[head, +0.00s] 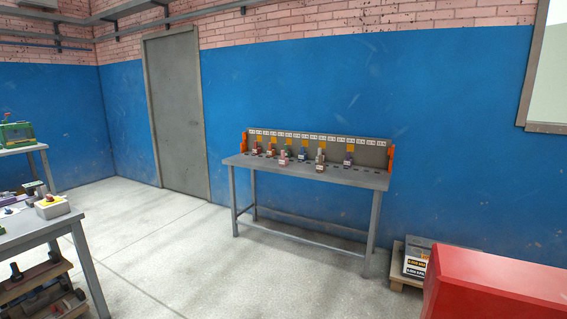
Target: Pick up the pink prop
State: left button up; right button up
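Several small props with white labels stand upright on the grey bench (345,175) against the blue wall. One near the front left of the row looks pink (283,159); at this distance its exact shape and colour are hard to tell. Neither of my grippers is in view.
A grey back panel with orange ends (391,157) runs behind the props. A worktable (40,233) stands at the left, and a red box (500,290) at the front right. Scales (415,260) sit on a pallet by the wall. Open floor (200,265) lies before the bench.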

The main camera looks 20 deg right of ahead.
aim_at(284, 161)
jog(key=i+j, duration=0.15)
jog(key=j, duration=0.15)
jog(key=i+j, duration=0.3)
jog(key=i, duration=0.15)
jog(key=i+j, duration=0.3)
jog(key=i, duration=0.2)
jog(key=i+j+z, duration=0.1)
jog(key=i+j, duration=0.25)
jog(key=i+l+z, duration=0.1)
jog(key=i+z, duration=0.15)
jog(key=i, duration=0.5)
jog(key=i+z, duration=0.3)
jog(key=i, duration=0.45)
jog(key=i+j+z, duration=0.25)
jog(key=i, duration=0.45)
